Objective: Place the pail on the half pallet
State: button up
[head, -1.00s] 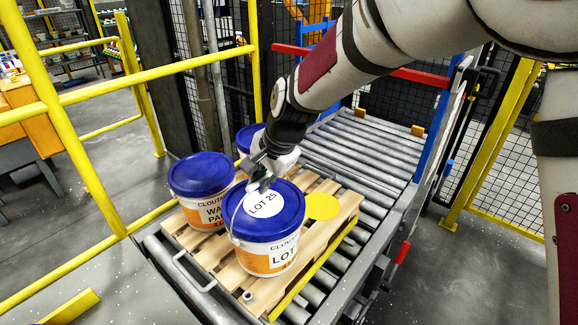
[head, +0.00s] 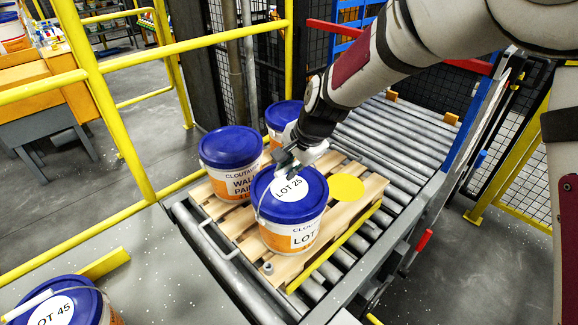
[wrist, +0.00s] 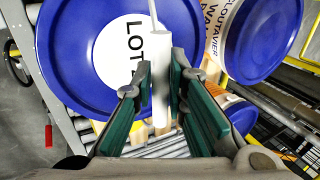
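A white and orange pail with a blue lid marked LOT 25 (head: 290,210) is at the front of the wooden half pallet (head: 362,205). It looks upright and its base seems to rest on the slats, though a tiny gap cannot be ruled out. My gripper (head: 290,160) is just above its lid. In the wrist view, the green-padded fingers of my gripper (wrist: 158,95) stand close on both sides of the white handle grip (wrist: 160,60) and appear shut on it. The handle is raised from the lid. The LOT 25 lid (wrist: 80,60) fills the upper left there.
Two similar pails stand on the pallet, one at the left (head: 230,160) and one behind (head: 282,118). A yellow disc (head: 347,187) lies bare on the pallet's right side. The pallet sits on a roller conveyor (head: 390,130). A LOT 45 pail (head: 65,305) is at lower left. Yellow railings (head: 190,50) stand left.

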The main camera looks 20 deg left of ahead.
jog(key=shift+o, duration=1.1)
jog(key=shift+r, duration=0.2)
jog(key=v, duration=1.2)
jog(key=shift+b, duration=0.35)
jog(key=shift+d, duration=0.1)
jog(key=s+d+r+n+t, duration=0.1)
jog(key=d+r, duration=0.2)
jog(key=d, duration=0.3)
jog(key=s+d+r, duration=0.1)
jog(key=d+r, duration=0.2)
jog(key=d, duration=0.4)
jog(key=s+d+n+t+h, duration=0.1)
jog(key=s+d+h, duration=0.1)
jog(key=s+d, duration=0.7)
jog(key=s+d+n+t+h, duration=0.1)
jog(key=s+d+n+h, duration=0.1)
jog(key=s+d, duration=0.7)
jog(key=d, duration=0.6)
jog(key=shift+n, duration=0.3)
